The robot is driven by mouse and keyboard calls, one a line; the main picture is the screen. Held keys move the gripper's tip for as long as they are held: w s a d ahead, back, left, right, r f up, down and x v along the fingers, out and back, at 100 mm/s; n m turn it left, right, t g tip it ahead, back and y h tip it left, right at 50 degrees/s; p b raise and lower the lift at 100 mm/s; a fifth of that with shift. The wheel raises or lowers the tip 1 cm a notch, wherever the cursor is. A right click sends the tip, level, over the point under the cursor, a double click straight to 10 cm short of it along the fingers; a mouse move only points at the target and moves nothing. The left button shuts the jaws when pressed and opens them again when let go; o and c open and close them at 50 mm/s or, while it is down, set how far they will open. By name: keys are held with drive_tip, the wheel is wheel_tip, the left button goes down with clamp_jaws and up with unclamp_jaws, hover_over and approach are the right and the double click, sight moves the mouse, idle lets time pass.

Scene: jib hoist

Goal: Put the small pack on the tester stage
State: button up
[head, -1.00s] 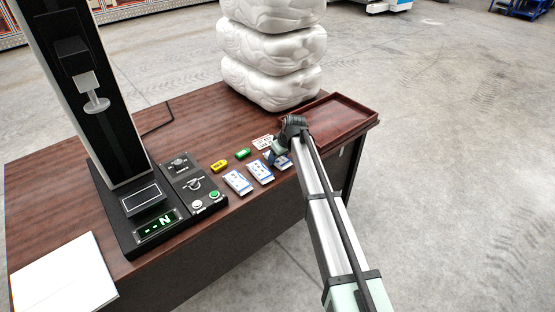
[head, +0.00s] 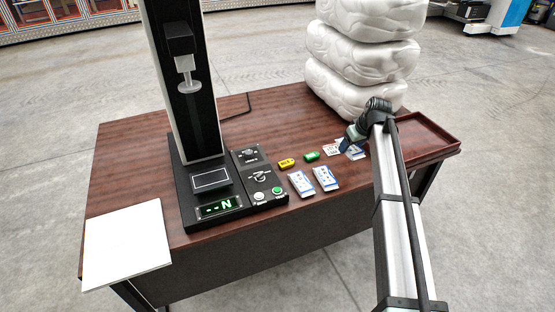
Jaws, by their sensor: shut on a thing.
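My gripper (head: 351,138) is at the right part of the table, near the white bags. It is shut on a blue-and-white pack (head: 356,153), which my gripper partly covers. Two similar blue-and-white packs lie on the table to its left, one (head: 326,178) nearer and one (head: 300,183) farther left. The tester has a tall black column with a disc-tipped probe (head: 188,86) high above its base. The tester stage (head: 211,180) is a dark block with a light outline on top, below the probe, and looks empty. A green display (head: 219,208) is in front of it.
A control panel (head: 261,178) with buttons adjoins the tester. A yellow tag (head: 287,163), a green tag (head: 312,156) and a red-and-white card (head: 331,148) lie behind the packs. Stacked white bags (head: 355,80) and a brown tray (head: 432,133) are at right; a white sheet (head: 126,244) is front left.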

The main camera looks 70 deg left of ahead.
drive_tip(key=s+a+n, duration=0.2)
drive_tip(key=s+a, duration=0.3)
drive_tip(key=s, duration=0.7)
drive_tip(key=r+n+g+h, duration=0.2)
drive_tip(key=n+g+h, duration=0.15)
drive_tip(key=n, duration=0.75)
hover_over(208, 178)
drive_tip(key=w, duration=0.1)
drive_tip(key=shift+w+d+g+y, duration=0.1)
drive_tip(key=shift+d+g+y, duration=0.15)
drive_tip(key=shift+y, duration=0.2)
drive_tip(key=shift+f, duration=1.8)
drive_tip(key=shift+c, duration=0.6)
drive_tip(key=o, duration=1.2)
drive_tip(key=v, duration=1.2)
